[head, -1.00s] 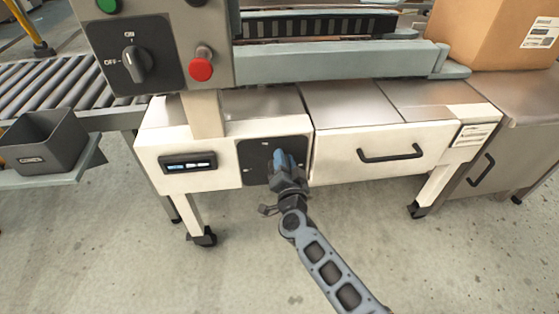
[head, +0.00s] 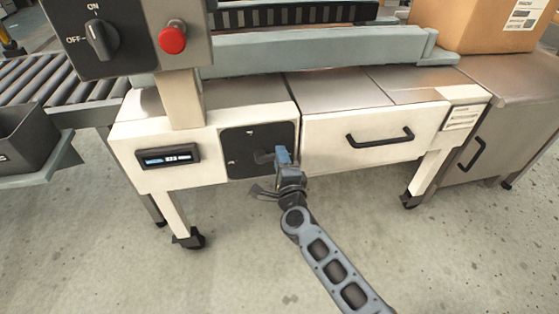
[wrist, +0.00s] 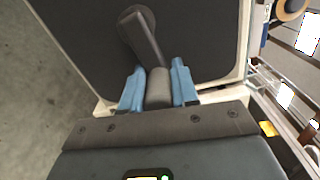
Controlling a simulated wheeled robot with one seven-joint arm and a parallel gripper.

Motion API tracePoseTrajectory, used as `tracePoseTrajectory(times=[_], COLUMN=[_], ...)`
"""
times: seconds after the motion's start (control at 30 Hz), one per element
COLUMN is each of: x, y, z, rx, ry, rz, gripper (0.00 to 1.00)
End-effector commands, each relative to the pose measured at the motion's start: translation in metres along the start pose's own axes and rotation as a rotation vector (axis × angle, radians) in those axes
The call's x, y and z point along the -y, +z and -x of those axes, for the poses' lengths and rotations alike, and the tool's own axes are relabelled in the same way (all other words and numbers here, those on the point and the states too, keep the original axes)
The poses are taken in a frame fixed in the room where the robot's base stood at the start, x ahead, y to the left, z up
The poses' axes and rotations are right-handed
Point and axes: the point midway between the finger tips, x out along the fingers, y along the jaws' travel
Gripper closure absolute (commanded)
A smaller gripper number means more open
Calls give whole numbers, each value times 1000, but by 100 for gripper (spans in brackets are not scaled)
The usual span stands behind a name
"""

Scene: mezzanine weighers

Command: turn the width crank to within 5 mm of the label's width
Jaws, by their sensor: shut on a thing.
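The crank (head: 263,156) is grey and sits on a dark square panel (head: 240,139) on the front of the cream machine. In the wrist view its arm (wrist: 146,40) runs from a round hub to a grip knob (wrist: 158,88). My gripper (head: 282,157) is at the panel's right side; in the wrist view its blue fingers (wrist: 158,72) are shut on the knob, one on each side. A small display (head: 168,156) left of the panel shows digits too small to read surely. A white label (head: 525,14) is on the cardboard box; its print is unreadable.
A drawer with a black handle (head: 380,138) is right of the panel. A control box with a red button (head: 172,38) and rotary switch (head: 101,41) stands above left. A dark bin (head: 25,140) is at the left. The floor in front is clear.

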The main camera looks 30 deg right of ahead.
Motion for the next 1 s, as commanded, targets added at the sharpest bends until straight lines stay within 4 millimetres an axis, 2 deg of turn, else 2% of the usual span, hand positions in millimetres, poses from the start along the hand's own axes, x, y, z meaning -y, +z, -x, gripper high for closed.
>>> tracePoseTrajectory(times=[0.2, 0.5, 1.0], x=[-10, -17, -18], y=[3, 3, 3], z=[0, 0, 0], rx=[8, 8, 7], ry=[-3, -2, -4], rz=[-182, -348, -414], gripper=[100, 100, 100])
